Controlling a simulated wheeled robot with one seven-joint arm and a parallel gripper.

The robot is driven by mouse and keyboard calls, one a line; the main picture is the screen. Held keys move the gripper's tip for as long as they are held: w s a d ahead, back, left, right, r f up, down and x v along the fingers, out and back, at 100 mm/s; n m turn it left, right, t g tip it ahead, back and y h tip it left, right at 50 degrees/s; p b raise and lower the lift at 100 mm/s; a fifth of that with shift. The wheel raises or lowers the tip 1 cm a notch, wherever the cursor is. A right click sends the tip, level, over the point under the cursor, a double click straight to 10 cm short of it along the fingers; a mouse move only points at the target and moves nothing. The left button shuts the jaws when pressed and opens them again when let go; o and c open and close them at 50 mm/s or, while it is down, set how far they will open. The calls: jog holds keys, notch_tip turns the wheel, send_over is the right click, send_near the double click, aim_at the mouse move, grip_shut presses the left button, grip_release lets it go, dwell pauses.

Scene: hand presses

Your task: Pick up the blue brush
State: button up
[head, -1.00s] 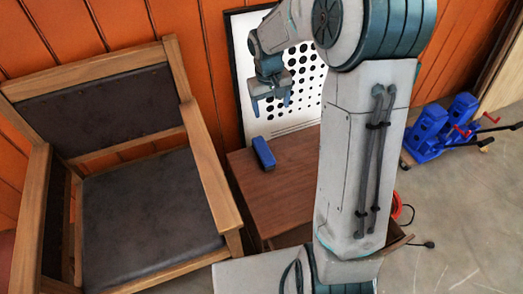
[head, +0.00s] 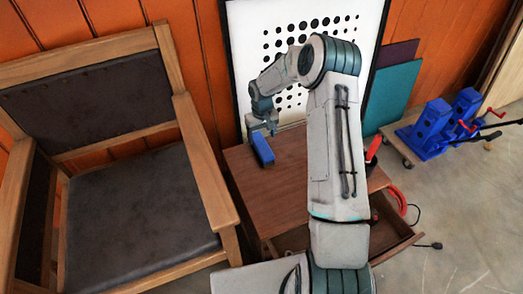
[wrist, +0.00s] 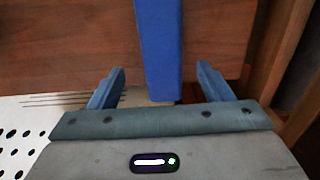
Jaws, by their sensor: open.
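The blue brush (head: 263,150) is a long blue block lying on the brown wooden table, near its back left edge. In the wrist view the brush (wrist: 162,45) runs from the top edge down to between my fingers. My gripper (head: 267,128) is just above the far end of the brush. In the wrist view my gripper (wrist: 161,88) is open, with one finger on each side of the brush and a visible gap on both sides. I cannot tell how far above the brush the fingertips are.
The table (head: 290,185) is mostly bare, with an open drawer (head: 385,245) below. A wooden chair (head: 205,170) stands close on the left. A framed dotted picture (head: 300,20) leans behind.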

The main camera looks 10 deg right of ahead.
aim_at(261, 144)
jog(key=shift+s+a+f+b, duration=0.1)
jog(key=shift+f+b, duration=0.3)
jog(key=shift+f, duration=1.4)
jog(key=shift+s+a+f+b, duration=0.1)
jog(key=shift+f+b, duration=0.25)
jog(key=shift+f, duration=1.4)
jog(key=c, duration=1.2)
jog(key=shift+c, duration=0.2)
jog(key=shift+w+r, duration=0.1)
jog(key=shift+r, duration=0.05)
